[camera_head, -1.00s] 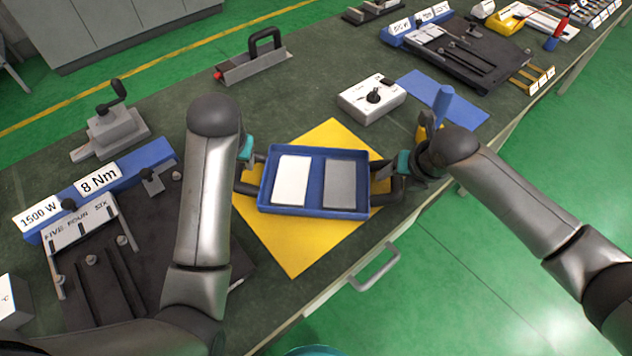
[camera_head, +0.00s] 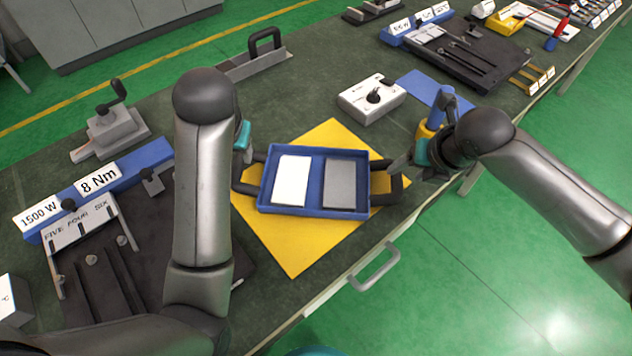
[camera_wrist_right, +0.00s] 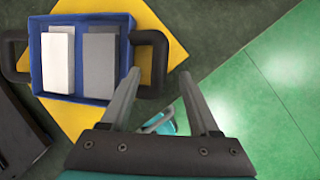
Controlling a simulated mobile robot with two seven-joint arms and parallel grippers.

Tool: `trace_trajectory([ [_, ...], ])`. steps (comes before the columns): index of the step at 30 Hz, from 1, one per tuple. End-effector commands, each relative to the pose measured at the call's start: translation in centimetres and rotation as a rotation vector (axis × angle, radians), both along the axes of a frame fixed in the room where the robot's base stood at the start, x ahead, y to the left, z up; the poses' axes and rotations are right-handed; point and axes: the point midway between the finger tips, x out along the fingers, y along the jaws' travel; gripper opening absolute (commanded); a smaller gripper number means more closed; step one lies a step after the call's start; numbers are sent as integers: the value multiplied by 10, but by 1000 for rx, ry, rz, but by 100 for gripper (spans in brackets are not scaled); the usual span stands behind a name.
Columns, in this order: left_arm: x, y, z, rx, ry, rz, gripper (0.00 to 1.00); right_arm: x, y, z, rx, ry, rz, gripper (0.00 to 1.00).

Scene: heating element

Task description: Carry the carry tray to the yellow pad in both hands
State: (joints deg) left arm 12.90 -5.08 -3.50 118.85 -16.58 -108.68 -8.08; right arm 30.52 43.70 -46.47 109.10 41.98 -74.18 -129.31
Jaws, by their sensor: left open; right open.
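The blue carry tray (camera_head: 315,209) rests on the yellow pad (camera_head: 296,258), with a white block (camera_head: 292,180) and a grey block (camera_head: 340,184) in its two compartments. Dark handles stick out at its left and right ends. My left gripper (camera_head: 240,160) is by the left handle; its fingers are largely hidden behind my arm. My right gripper (camera_head: 405,165) is open at the right end, up and right of the right handle (camera_head: 396,184). In the right wrist view the open fingers (camera_wrist_right: 160,95) are empty, and the tray (camera_wrist_right: 38,80) lies to their left.
A white box with a black knob (camera_head: 371,98) and a blue mat (camera_head: 425,88) lie behind the tray. A dark fixture (camera_head: 110,270) stands at the left. A drawer handle (camera_head: 374,267) juts from the bench's front edge.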

Motion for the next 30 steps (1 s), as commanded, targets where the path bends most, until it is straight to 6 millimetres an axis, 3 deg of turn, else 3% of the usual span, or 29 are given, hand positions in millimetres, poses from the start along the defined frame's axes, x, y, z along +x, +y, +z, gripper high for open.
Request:
trace_trajectory([
  [3,0,0,0,0,0,0,62,-8,-4,20,-2,-3,1,62],
  [10,0,0,0,0,0,0,62,-18,-8,44,0,-2,0,62],
  [30,0,0,0,0,0,0,62,-21,-9,49,0,0,0,62],
])
